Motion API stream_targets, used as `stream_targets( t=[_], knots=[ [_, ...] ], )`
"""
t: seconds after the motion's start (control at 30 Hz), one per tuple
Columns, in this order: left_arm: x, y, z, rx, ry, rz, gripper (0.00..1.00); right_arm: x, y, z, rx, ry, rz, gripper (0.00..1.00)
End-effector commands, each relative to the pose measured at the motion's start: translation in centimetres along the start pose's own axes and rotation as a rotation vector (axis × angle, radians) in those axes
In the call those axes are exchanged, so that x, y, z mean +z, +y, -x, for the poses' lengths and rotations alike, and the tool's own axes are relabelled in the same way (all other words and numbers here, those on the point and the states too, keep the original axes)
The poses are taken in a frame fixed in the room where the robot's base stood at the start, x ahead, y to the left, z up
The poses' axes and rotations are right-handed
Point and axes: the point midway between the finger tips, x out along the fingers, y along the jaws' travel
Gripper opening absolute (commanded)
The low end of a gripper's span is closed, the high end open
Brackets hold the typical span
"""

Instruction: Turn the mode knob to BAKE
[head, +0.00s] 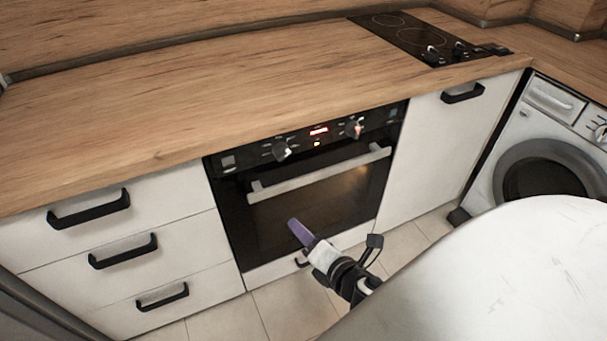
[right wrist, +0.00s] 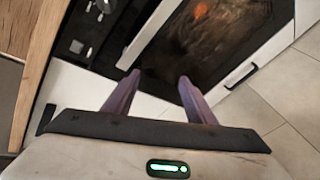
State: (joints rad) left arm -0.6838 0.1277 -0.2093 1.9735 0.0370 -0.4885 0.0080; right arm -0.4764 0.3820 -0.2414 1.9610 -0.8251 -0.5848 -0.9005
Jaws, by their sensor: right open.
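The black oven control panel has two knobs, a left knob (head: 281,151) and a right knob (head: 354,129). Their labels are too small to read, so I cannot tell which is the mode knob or where either points. A red display (head: 319,131) is lit between them. My right gripper (head: 293,226) is in front of the oven door, below the panel and apart from both knobs. In the right wrist view its two purple fingers (right wrist: 157,82) are spread with nothing between them. One knob (right wrist: 104,8) shows at the top left there. My left gripper is not in view.
The oven door handle (head: 320,174) runs across below the knobs. The wooden worktop (head: 200,125) overhangs the panel and is clear, with a hob (head: 425,38) at the back right. Drawers with black handles (head: 90,209) stand left, a washing machine (head: 545,150) right.

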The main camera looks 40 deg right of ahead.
Motion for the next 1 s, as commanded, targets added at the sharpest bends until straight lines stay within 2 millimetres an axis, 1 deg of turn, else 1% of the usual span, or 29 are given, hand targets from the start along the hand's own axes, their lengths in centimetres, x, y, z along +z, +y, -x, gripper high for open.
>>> stream_targets(
  t=[0.03,0.3,0.5,0.6,0.7,0.8,1.0],
  knots=[
    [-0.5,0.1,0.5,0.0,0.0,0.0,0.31,-0.7,-0.4,0.6,-0.027,0.026,-0.091,0.5],
    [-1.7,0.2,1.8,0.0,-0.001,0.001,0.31,-4.8,-2.6,3.3,-0.171,0.131,-0.599,0.5],
    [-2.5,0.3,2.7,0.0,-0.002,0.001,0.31,-7.6,-3.4,5.5,-0.281,0.173,-0.954,0.5],
    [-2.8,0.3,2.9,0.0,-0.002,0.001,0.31,-8.6,-3.6,6.3,-0.323,0.182,-1.087,0.5],
    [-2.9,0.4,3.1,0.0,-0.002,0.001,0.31,-9.2,-3.8,6.8,-0.352,0.186,-1.176,0.5],
    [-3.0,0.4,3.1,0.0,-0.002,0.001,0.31,-9.6,-3.8,7.1,-0.368,0.188,-1.225,0.5],
    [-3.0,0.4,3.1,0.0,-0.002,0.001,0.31,-9.7,-3.9,7.2,-0.374,0.188,-1.243,0.5]
  ],
)
